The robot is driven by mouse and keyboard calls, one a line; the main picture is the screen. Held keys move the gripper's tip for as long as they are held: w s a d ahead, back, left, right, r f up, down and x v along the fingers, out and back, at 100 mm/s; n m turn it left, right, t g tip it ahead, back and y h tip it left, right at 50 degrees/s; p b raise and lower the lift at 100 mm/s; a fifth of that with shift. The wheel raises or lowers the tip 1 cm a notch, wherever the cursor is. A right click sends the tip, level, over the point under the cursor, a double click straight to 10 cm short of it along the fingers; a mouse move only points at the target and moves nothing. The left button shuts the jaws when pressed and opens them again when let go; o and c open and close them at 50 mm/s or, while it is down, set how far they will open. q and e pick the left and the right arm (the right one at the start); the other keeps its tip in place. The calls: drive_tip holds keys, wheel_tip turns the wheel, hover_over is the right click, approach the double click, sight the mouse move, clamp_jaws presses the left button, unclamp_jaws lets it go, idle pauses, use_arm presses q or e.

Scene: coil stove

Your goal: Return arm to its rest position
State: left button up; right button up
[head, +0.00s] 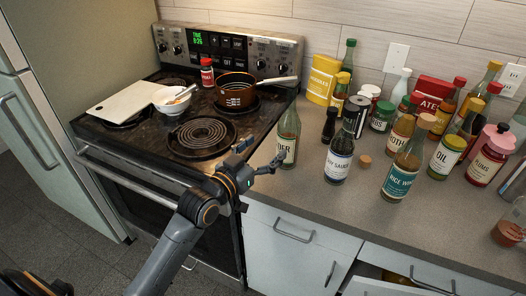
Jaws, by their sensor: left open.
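My left gripper (259,159) is open and empty, at the end of my arm that reaches in from the bottom left. It is over the gap between the stove (155,159) and the counter (250,192), near their front edges. My right gripper is not in view.
Several bottles crowd the counter, including a soy sauce bottle (340,154). A drawer (385,283) at bottom right is partly open.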

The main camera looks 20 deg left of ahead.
use_arm(q)
drive_tip(key=shift+s, duration=0.2)
idle(0.3)
